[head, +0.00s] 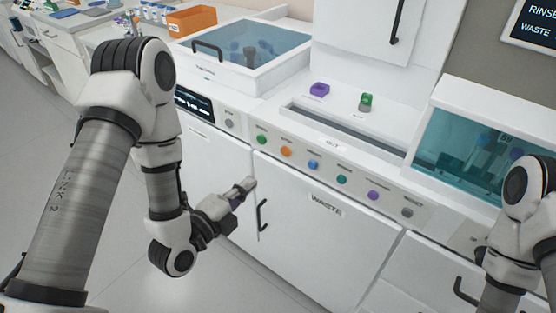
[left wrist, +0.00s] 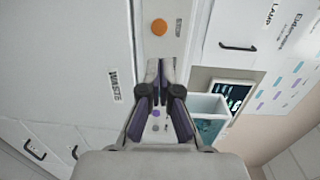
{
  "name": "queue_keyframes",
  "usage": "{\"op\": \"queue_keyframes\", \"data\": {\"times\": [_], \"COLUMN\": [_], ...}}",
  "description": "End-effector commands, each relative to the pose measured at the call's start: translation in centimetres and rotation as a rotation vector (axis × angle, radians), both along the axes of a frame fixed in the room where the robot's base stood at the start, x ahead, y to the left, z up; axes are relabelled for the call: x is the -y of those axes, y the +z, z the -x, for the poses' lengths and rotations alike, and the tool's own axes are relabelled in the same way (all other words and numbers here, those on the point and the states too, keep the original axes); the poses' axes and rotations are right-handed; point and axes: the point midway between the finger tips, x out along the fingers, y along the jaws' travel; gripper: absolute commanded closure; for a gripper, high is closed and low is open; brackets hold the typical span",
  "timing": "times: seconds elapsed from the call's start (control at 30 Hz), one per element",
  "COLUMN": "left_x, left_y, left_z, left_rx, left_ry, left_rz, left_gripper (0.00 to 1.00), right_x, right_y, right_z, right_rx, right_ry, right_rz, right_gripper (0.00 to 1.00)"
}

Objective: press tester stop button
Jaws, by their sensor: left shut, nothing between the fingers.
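A sloped front panel carries a row of round buttons in the head view: green (head: 261,139), orange (head: 286,151), blue (head: 313,164), teal (head: 341,179), purple (head: 373,195) and grey (head: 407,212). Another grey button (head: 229,123) sits further left, by a dark display. The button labels are too small to read, so I cannot tell which is the tester stop. My left gripper (head: 247,184) is shut and empty, below the green and orange buttons, apart from them. In the left wrist view its fingers (left wrist: 160,70) point toward the orange button (left wrist: 159,27), hiding part of the row.
A white door marked WASTE (head: 326,205) with a dark handle (head: 262,215) is close to my left gripper. A glass-lidded box (head: 262,45) and a teal-windowed unit (head: 470,140) stand on the counter. My right arm is at the right edge. The floor at left is clear.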

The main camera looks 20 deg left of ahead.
Motion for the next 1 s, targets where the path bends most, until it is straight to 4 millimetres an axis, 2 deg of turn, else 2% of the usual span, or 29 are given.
{"op": "queue_keyframes", "data": {"times": [0.03,0.1,0.4,0.53,0.7,1.0], "left_x": [0.4,0.8,2.8,3.4,3.8,3.8], "left_y": [-0.6,0.1,-0.2,-0.4,-0.6,-0.7], "left_z": [-0.9,-2.2,-8.5,-10.5,-11.6,-11.7], "left_rx": [0.007,0.004,0.005,0.002,0.001,0.000], "left_ry": [-0.002,-0.004,-0.001,0.000,0.001,0.001], "left_rz": [-0.003,-0.004,-0.002,0.000,0.000,0.000], "left_gripper": [1.00,1.00,1.00,1.00,1.00,1.00], "right_x": [0.0,0.0,0.0,0.0,0.0,0.0], "right_y": [-1.4,-0.4,0.5,0.8,0.9,0.9], "right_z": [0.0,0.1,0.0,0.0,0.0,0.0], "right_rx": [0.000,-0.001,0.000,0.000,0.000,0.000], "right_ry": [0.000,0.000,0.000,0.000,0.000,0.000], "right_rz": [0.000,0.000,0.000,0.000,0.000,0.000], "right_gripper": [0.60,0.60,0.60,0.60,0.60,0.60]}}
